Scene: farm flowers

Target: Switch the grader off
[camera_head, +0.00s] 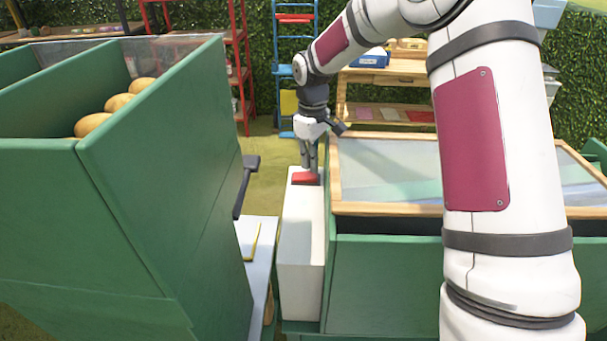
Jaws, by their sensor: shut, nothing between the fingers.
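A white upright box (303,240) stands between two green machines, with a red button or switch (305,178) on its top. My gripper (309,168) is shut, points down and is right over the red piece; its fingertips look to be touching it or just above it, I cannot tell which. The fingers hide part of the red piece. On the left is a green bin-like machine (165,190) holding several yellow-brown round items (118,102). I cannot tell from this view which machine is the grader.
A wood-framed glass-topped green unit (390,270) stands right of the white box. A dark lever (245,187) sticks out from the left machine. A narrow grass gap lies behind the box. Shelves (385,85) and ladders stand at the back hedge.

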